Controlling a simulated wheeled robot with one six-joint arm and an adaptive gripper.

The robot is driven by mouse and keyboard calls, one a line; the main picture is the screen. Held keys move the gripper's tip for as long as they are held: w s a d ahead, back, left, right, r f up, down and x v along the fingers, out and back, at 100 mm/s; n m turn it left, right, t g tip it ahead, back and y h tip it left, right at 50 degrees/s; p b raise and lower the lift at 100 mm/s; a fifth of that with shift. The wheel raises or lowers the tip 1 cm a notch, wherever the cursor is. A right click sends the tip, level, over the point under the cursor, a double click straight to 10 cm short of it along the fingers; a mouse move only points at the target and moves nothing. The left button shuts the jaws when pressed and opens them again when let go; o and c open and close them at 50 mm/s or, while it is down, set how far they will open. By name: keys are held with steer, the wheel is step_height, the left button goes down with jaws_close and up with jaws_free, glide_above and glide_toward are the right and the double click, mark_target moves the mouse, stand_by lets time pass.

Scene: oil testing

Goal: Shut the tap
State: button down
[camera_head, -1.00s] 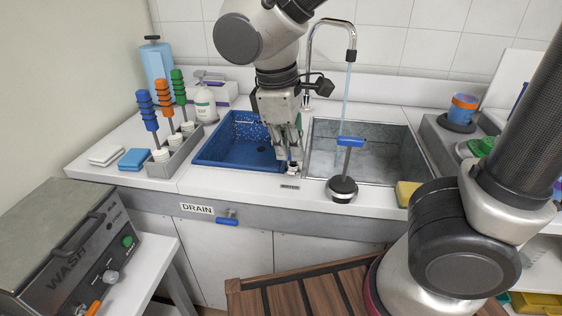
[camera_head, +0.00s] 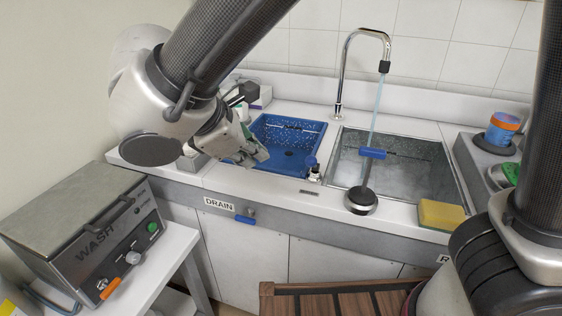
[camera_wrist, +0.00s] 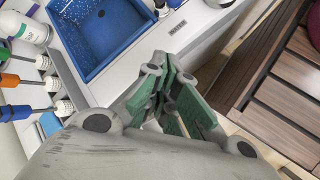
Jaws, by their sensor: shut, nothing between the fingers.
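The chrome tap (camera_head: 362,45) arches over the grey metal sink basin (camera_head: 445,168) at the back, and a pale stream of water (camera_head: 376,105) runs from its spout. A lever with a blue handle (camera_head: 372,153) stands on a round black base (camera_head: 361,200) at the sink's front edge. My gripper (camera_head: 258,152) is over the front left of the blue basin (camera_head: 290,165), left of the lever and well apart from it. In the wrist view my gripper (camera_wrist: 168,68) has its green-padded fingers together and holds nothing.
A small bottle (camera_head: 313,174) stands between the basins. A yellow sponge (camera_head: 441,215) lies at the right front edge. A DRAIN label and blue valve (camera_head: 245,220) are on the counter front. The WASH machine (camera_head: 85,235) stands at left, a wooden slatted platform (camera_head: 330,302) below.

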mark_target(313, 164)
steer(key=w+d+f, duration=0.5)
steer(key=d+f, duration=0.1)
steer(key=d, duration=0.1)
steer(key=shift+w+d+f, duration=0.25)
steer(key=shift+w+r, duration=0.1)
stand_by(0.4)
steer(key=shift+w+r+g, duration=0.1)
steer(key=shift+r+g, duration=0.15)
steer(key=shift+g, duration=0.05)
